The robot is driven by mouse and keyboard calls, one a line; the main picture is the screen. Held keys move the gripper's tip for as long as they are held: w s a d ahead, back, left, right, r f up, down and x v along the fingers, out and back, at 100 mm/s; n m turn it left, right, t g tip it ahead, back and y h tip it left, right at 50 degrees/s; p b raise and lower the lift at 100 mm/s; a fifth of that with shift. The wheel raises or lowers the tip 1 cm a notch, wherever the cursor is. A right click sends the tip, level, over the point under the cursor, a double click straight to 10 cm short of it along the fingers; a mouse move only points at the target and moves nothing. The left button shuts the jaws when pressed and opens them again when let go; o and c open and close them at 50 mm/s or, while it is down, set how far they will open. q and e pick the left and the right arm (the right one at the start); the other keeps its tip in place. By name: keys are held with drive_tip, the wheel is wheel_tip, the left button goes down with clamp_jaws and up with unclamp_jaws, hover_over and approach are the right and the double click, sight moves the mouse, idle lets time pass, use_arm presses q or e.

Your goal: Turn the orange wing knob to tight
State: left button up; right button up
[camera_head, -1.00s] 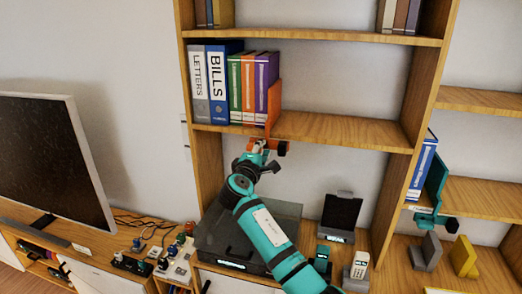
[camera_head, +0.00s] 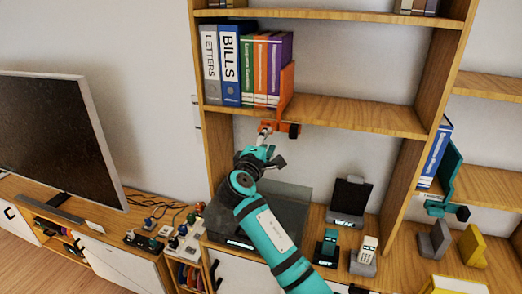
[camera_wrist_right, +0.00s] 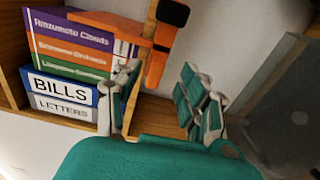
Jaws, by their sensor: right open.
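An orange bookend clamp (camera_head: 284,95) stands against the right end of the binders, with its lower part under the shelf board. Its dark wing knob (camera_head: 294,131) shows below the shelf edge in the head view. In the wrist view the orange clamp (camera_wrist_right: 156,62) rises between the finger tips, with a dark part (camera_wrist_right: 172,12) at the top. My right gripper (camera_head: 268,146) is open, just below and left of the knob. In the wrist view its fingers (camera_wrist_right: 166,97) are spread wide with nothing held between them. I cannot tell whether a finger touches the clamp. My left gripper is not in view.
Binders (camera_head: 245,65) fill the shelf's left end; the shelf board (camera_head: 360,117) is bare to the right. Below stand a dark box (camera_head: 285,212), a phone (camera_head: 367,250) and a dark stand (camera_head: 348,200). A teal bookend (camera_head: 450,178) stands on the right shelf.

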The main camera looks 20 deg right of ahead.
drive_tip(key=v, duration=0.6)
drive_tip(key=shift+f, duration=0.1)
wheel_tip(320, 180, down, 29)
drive_tip(key=n+g+y+b, duration=0.1)
drive_tip(key=g+y+b, duration=0.2)
drive_tip(key=y, duration=0.2)
drive_tip(key=s+f+g+y+b, duration=0.1)
drive_tip(key=s+f+g, duration=0.1)
drive_tip(key=s+f, duration=0.65)
drive_tip(key=s+f+g+y+b, duration=0.1)
drive_tip(key=s+f, duration=0.2)
drive_tip(key=f, duration=1)
drive_tip(key=s+f+m+g+y+b, duration=0.2)
drive_tip(key=s+f+m+g, duration=0.1)
drive_tip(key=s+f, duration=1)
drive_tip(key=s+d+f+m+g+b, duration=0.1)
drive_tip(key=s+d+f+m, duration=0.1)
drive_tip(key=s+f, duration=0.4)
drive_tip(key=s+d+f+m+g+b, duration=0.1)
drive_tip(key=s+f, duration=0.5)
drive_tip(key=s, duration=1.1)
drive_tip(key=s+d+f+m+g+y+b, duration=0.1)
drive_tip(key=s+d+f+m+g, duration=0.1)
drive_tip(key=s+f, duration=0.4)
drive_tip(key=s+m+g, duration=0.1)
drive_tip(key=s+m, duration=0.1)
drive_tip(key=s, duration=0.3)
drive_tip(key=shift+s+d, duration=0.2)
drive_tip(key=shift+d, duration=0.2)
